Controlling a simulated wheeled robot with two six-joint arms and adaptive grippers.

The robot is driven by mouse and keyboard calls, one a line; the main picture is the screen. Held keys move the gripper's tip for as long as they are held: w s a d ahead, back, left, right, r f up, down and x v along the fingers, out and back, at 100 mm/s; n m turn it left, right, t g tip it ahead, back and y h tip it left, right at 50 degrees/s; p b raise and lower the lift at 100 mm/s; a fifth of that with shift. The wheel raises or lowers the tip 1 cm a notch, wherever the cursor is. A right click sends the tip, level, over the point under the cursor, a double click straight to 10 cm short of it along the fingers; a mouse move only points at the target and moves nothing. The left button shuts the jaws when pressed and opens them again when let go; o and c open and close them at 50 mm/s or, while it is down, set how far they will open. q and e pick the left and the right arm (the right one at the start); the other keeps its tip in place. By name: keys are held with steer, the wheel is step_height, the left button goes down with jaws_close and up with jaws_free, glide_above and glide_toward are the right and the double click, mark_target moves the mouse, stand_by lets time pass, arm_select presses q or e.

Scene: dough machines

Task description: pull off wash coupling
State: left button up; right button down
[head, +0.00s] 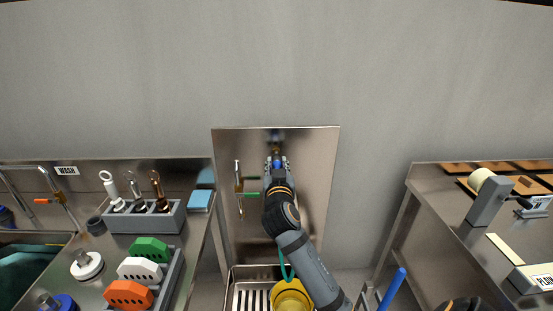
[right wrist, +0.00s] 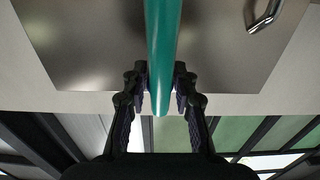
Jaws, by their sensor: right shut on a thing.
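My right gripper (head: 277,165) is up against the steel wall panel (head: 310,200), just below a small brass fitting (head: 276,148). It is shut on a blue coupling (head: 277,163) that shows between its fingertips. In the right wrist view, a teal hose (right wrist: 163,40) runs down between the two fingers of my right gripper (right wrist: 162,88) and hides what lies behind it. I cannot tell whether the coupling still touches the brass fitting. A lower stretch of the teal hose (head: 283,263) shows beside my right arm. My left gripper is not in view.
A tap with a green lever (head: 240,182) is on the panel left of my arm. A yellow bucket (head: 291,296) stands below at a slatted basin (head: 247,292). A counter with holders (head: 150,218) is at left, and a steel table (head: 450,205) at right.

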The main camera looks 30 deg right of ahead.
steer(key=v, duration=0.5)
steer(key=shift+s+r, duration=0.1)
steer(key=shift+s, duration=0.05)
